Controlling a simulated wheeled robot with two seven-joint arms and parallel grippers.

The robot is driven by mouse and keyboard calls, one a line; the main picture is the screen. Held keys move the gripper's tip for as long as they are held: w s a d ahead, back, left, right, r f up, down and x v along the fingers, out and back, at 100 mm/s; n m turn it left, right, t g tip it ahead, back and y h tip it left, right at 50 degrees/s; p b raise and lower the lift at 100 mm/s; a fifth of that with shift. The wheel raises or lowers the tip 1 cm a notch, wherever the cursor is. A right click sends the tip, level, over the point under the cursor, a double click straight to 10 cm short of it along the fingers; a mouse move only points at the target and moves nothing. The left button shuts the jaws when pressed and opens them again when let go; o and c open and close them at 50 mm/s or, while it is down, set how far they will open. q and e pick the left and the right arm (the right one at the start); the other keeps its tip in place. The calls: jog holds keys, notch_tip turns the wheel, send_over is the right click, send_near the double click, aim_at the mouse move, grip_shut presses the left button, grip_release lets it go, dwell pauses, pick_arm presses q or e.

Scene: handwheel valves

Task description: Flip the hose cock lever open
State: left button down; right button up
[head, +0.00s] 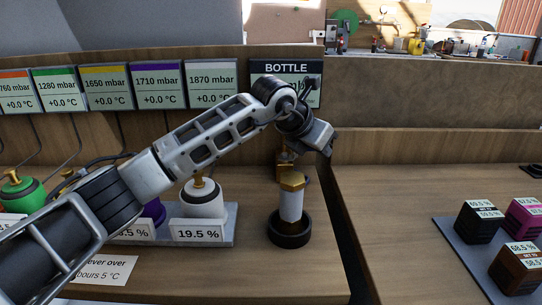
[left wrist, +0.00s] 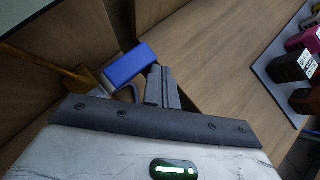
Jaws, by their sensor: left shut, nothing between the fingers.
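The hose cock lever (left wrist: 130,63) shows in the left wrist view as a blue block-shaped handle. A brass pipe (left wrist: 45,65) runs in from the left towards it, against the wooden panel. My left gripper (left wrist: 160,85) has its dark fingers together and empty, just right of the blue lever; I cannot tell whether they touch it. In the head view my left gripper (head: 327,148) is in front of the panel below the BOTTLE display and hides the lever. Some brass fitting (head: 285,163) shows below it. My right gripper is not in view.
A white cylinder with a brass top (head: 291,203) stands in a black ring below the gripper. A white bottle (head: 202,197) stands on a grey tray to the left. A dark gap (head: 350,240) splits the bench. Dark and pink blocks sit on a tray (head: 455,235) at right.

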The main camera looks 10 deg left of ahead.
pick_arm(q)
jog(key=shift+w, duration=0.2)
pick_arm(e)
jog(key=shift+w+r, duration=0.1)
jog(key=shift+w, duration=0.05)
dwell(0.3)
pick_arm(q)
jog(key=s+d+r+b, duration=0.1)
jog(key=s+d+r, duration=0.1)
jog(key=s+r, duration=0.5)
jog(key=s, duration=0.3)
jog(key=shift+s+d+b, duration=0.4)
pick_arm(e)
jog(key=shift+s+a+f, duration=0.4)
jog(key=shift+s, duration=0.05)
